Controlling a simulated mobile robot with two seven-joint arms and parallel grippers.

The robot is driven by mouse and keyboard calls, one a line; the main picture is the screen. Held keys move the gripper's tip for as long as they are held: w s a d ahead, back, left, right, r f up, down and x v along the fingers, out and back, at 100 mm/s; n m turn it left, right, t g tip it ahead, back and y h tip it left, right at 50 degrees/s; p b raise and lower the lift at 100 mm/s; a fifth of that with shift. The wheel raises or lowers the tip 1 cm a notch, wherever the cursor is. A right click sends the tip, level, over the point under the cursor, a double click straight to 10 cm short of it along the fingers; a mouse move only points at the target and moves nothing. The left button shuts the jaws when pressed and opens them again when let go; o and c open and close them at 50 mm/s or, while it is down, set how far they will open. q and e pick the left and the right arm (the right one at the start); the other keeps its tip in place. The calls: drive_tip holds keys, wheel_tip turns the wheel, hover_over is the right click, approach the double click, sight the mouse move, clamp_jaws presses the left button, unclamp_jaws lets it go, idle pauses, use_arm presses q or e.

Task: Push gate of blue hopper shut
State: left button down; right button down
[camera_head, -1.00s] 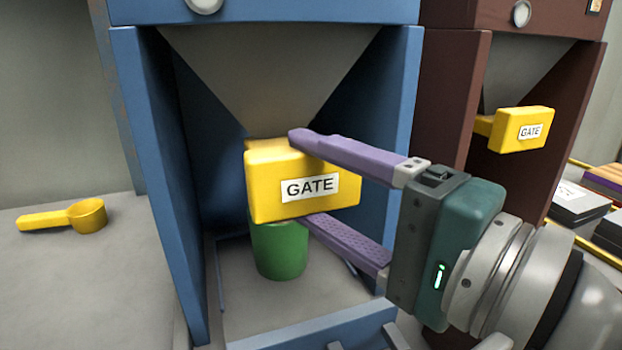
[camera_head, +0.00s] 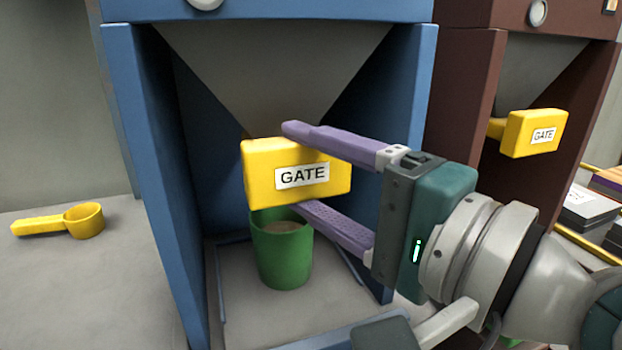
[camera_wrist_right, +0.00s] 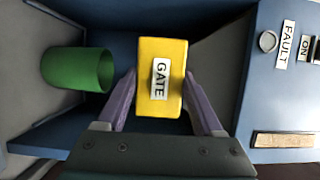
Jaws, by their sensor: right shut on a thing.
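The blue hopper (camera_head: 150,130) stands in the middle of the head view with a grey funnel (camera_head: 270,70) inside its frame. Its yellow gate block (camera_head: 260,180), labelled GATE, sits at the funnel's lower end. My right gripper (camera_head: 294,167) is shut on the gate, one purple finger above it and one below. In the right wrist view the gate (camera_wrist_right: 162,108) lies between the two fingers. A green cup (camera_head: 283,262) stands under the gate on the hopper's floor, with some brownish contents showing. My left gripper is not in view.
A brown hopper (camera_head: 455,110) with its own yellow gate (camera_head: 535,132) stands to the right. A yellow scoop (camera_head: 84,220) lies on the grey surface at left.

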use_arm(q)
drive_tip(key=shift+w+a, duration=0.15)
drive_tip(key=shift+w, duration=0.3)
use_arm(e)
drive_tip(key=shift+w+a, duration=0.15)
drive_tip(key=shift+w, duration=0.45)
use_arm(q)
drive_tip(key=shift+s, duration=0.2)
use_arm(e)
drive_tip(key=shift+s+f, duration=0.1)
drive_tip(key=shift+c, duration=1.8)
unclamp_jaws()
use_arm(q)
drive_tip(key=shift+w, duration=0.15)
use_arm(e)
drive_tip(key=o, duration=0.3)
drive_tip(key=shift+o, duration=0.2)
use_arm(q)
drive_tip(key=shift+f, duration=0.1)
use_arm(e)
drive_tip(key=v, duration=0.9)
drive_tip(key=shift+s+d, duration=0.25)
drive_tip(key=shift+s, duration=0.05)
